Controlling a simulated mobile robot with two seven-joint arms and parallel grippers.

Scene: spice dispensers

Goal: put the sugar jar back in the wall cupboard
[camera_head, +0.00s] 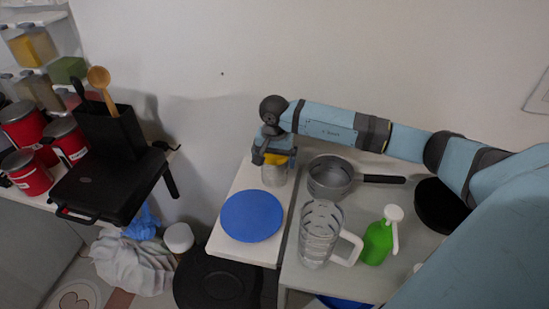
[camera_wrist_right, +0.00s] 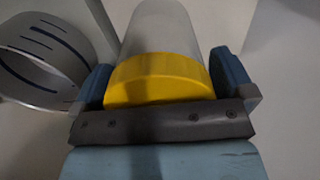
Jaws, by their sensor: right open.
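A clear jar with a yellow lid (camera_head: 273,176) stands at the back of the white table; I take it as the sugar jar, though no label is readable. My right gripper (camera_head: 274,157) is over it from behind. In the right wrist view the jar (camera_wrist_right: 160,35) has its yellow lid toward me, between the open fingers of my right gripper (camera_wrist_right: 165,82), with a gap at each side. A wall unit with open shelves (camera_head: 28,68) holding several jars is at the upper left; I cannot tell if it is the wall cupboard. My left gripper is out of view.
A blue plate (camera_head: 251,216) lies in front of the jar. A saucepan (camera_head: 331,178), glass pitcher (camera_head: 318,232) and green bottle (camera_head: 379,240) stand to its right. A black utensil holder (camera_head: 104,130) and red canisters (camera_head: 31,173) are at left. A floor gap separates the counters.

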